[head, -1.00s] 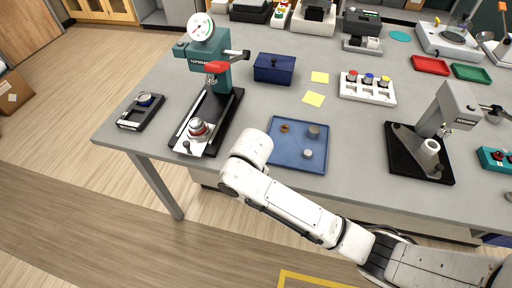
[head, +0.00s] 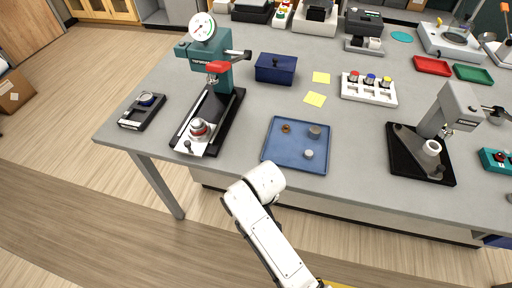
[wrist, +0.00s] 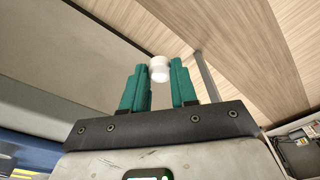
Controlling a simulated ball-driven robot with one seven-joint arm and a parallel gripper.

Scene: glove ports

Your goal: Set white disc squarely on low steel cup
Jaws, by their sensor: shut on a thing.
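In the wrist view, my gripper (wrist: 159,67) has two teal fingers shut on the white disc (wrist: 159,73), held near their tips. It looks like a small, short white cylinder, clear of any surface. In the head view the gripper and disc do not show; only my white arm does, in front of the bench. A silvery piece with a red ring (head: 199,129) stands on the base of the teal press at the left. Two small grey metal pieces, one at the back (head: 315,131) and one nearer (head: 308,154), stand on the blue tray. I cannot tell which is the low steel cup.
The blue tray (head: 280,160) lies near the bench's front edge and also holds a brass-coloured ring (head: 286,128). The teal press (head: 209,65) stands left and a grey press (head: 455,105) right, with a white cylinder (head: 432,148). Bench between tray and grey press is clear.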

